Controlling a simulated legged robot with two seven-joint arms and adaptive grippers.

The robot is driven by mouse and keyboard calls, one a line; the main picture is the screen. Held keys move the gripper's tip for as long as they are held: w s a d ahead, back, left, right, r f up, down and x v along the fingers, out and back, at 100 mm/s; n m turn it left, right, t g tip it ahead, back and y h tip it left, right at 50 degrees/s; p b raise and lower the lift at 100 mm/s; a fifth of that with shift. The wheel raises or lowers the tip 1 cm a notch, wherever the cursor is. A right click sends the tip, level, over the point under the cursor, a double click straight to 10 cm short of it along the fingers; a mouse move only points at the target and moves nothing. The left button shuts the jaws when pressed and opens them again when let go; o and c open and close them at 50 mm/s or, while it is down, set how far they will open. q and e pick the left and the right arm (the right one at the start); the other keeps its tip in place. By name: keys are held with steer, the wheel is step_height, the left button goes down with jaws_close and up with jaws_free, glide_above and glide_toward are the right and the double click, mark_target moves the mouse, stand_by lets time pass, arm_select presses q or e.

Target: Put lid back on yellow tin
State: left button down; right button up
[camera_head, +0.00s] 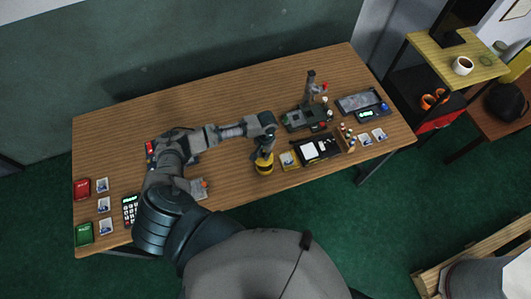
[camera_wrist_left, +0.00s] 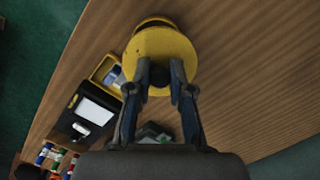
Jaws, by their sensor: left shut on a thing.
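My left gripper (camera_head: 265,155) reaches down over the yellow tin (camera_head: 264,168), which stands near the table's front edge. In the left wrist view, my left gripper (camera_wrist_left: 160,78) is shut on the dark knob (camera_wrist_left: 160,75) of the round yellow lid (camera_wrist_left: 157,45). The lid is at or just above the tin's top, and a dark and yellow edge of the tin shows beyond it. I cannot tell whether the lid touches the tin. My right gripper is in neither view.
A small yellow tray (camera_head: 289,160) and a black tray (camera_head: 319,149) stand just right of the tin. A green-grey device (camera_head: 304,118) is behind them. A calculator (camera_head: 130,210) and cards lie at the left. The table (camera_head: 225,95) behind my arm is clear.

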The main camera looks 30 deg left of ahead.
arm_select(q)
steer(key=shift+f+b, duration=0.7)
steer(key=shift+f, duration=0.05)
steer(key=f+b, duration=0.2)
steer(key=b, duration=0.1)
steer(key=shift+d+f, duration=0.35)
steer(key=shift+d, duration=0.05)
steer(key=shift+f, duration=0.55)
steer(key=shift+a+f+b, duration=0.3)
steer(key=shift+d, duration=0.2)
steer(key=shift+r+p, duration=0.1)
steer(key=shift+p, duration=0.25)
steer(key=shift+a+p, duration=0.1)
steer(key=shift+p, duration=0.2)
